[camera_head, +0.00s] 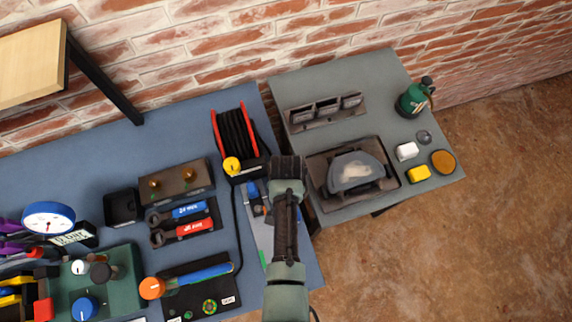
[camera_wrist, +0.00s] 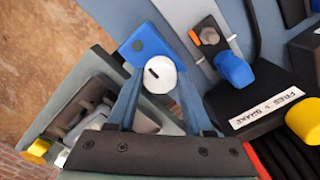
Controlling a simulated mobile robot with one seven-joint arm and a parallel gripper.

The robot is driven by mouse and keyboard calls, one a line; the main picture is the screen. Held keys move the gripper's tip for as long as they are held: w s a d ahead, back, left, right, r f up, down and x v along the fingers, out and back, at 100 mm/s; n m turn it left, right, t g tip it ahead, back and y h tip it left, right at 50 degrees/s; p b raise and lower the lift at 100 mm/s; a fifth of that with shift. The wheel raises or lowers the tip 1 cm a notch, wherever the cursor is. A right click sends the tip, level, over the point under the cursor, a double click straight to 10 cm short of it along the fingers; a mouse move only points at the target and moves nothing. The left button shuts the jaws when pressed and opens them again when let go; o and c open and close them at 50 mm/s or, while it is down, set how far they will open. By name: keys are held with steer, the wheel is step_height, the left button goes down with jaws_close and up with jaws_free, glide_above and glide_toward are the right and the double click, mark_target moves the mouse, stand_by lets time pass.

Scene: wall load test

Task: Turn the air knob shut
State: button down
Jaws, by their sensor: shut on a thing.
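A white round knob (camera_wrist: 160,74) with a short dark mark on its face sits at a blue block (camera_wrist: 147,43) in the wrist view. My gripper (camera_wrist: 158,84) has its two grey-blue fingers on either side of this knob and is shut on it. The dark mark lies at a slant. No label on the knob is readable. In the head view my gripper (camera_head: 287,168) is at the right edge of the blue bench, and the arm hides the knob and the fingertips.
The blue bench (camera_head: 95,170) holds a red hose reel (camera_head: 234,130), wrenches (camera_head: 185,222) and a green box (camera_head: 120,278). In the wrist view a blue lever end (camera_wrist: 235,68) and labelled black box (camera_wrist: 265,105) are close right. A grey table (camera_head: 375,120) stands at right.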

steer(key=shift+c, duration=1.5)
jaws_free()
steer(key=shift+r, duration=0.1)
step_height(320, 180, up, 13)
steer(key=shift+b, duration=0.35)
